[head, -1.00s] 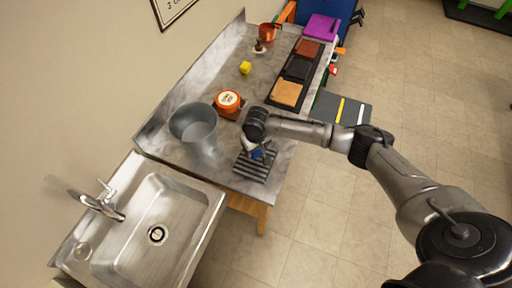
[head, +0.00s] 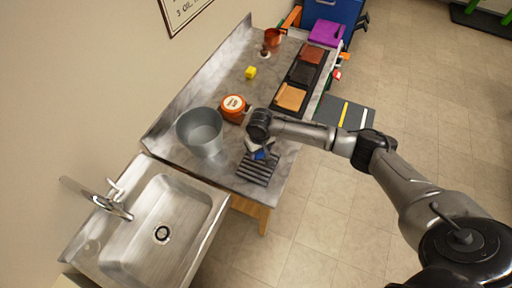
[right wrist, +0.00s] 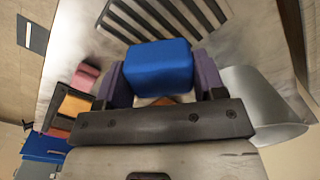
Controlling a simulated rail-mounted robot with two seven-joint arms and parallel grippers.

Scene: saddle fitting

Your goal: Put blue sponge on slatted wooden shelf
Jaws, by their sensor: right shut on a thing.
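The blue sponge (right wrist: 160,68) is between the two fingers of my right gripper (right wrist: 160,80) in the right wrist view. The slatted wooden shelf (head: 254,174) looks dark grey and lies near the counter's front end. The sponge is over or beside the shelf's far edge; I cannot tell whether it touches. The shelf's slats (right wrist: 165,18) show just beyond the sponge in the right wrist view. My left gripper is not in view.
A grey metal bucket (head: 201,131) stands left of the shelf. An orange-red tin (head: 233,107) is behind it. A sink (head: 146,240) is at front left.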

